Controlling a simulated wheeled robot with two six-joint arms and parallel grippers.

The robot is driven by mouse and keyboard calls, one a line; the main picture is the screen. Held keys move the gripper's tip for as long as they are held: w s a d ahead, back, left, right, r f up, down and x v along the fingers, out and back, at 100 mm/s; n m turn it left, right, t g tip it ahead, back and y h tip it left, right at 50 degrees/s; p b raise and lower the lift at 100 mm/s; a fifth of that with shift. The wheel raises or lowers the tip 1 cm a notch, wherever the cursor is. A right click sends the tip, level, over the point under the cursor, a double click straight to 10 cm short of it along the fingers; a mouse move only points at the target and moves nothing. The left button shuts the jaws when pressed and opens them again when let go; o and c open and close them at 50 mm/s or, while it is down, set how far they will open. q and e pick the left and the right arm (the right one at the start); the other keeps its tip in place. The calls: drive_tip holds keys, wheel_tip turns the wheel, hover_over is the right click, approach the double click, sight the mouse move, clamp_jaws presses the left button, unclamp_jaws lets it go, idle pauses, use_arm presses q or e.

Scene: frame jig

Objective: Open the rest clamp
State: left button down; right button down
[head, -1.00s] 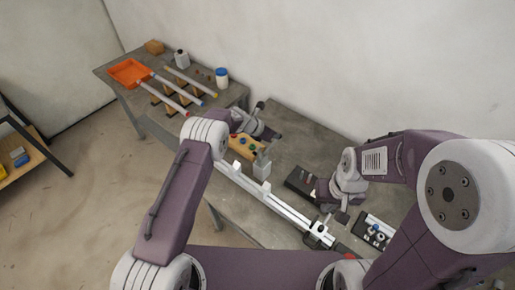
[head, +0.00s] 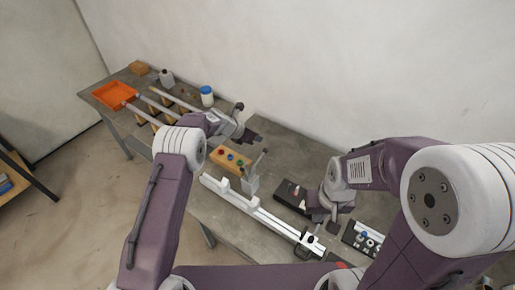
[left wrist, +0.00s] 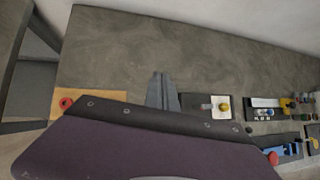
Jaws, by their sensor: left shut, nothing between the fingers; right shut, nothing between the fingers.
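A grey upright block with a thin raised lever (head: 251,184) stands beside the long white rail (head: 272,221) in the head view; it may be the rest clamp, but I cannot tell for sure. A smaller clamp-like fitting (head: 309,242) with black parts sits at the rail's near right end. My left gripper (head: 252,138) is shut and empty, above the table behind the wooden button block. Its closed fingers (left wrist: 161,91) also show in the left wrist view, over bare table. My right gripper (head: 325,217) is shut and empty, right of the rail, close to a dark base.
The wooden block with coloured buttons (head: 232,160) lies between the left gripper and the rail. An orange tray (head: 114,95), a blue-capped jar (head: 207,96) and rods on wooden rests occupy the far left. A black fixture (head: 365,238) stands at right. The wall bounds the back.

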use_arm(q)
wheel_tip(320, 180, up, 6)
drive_tip(key=w, duration=0.1)
drive_tip(key=shift+a, duration=0.45)
drive_tip(key=shift+w, duration=0.1)
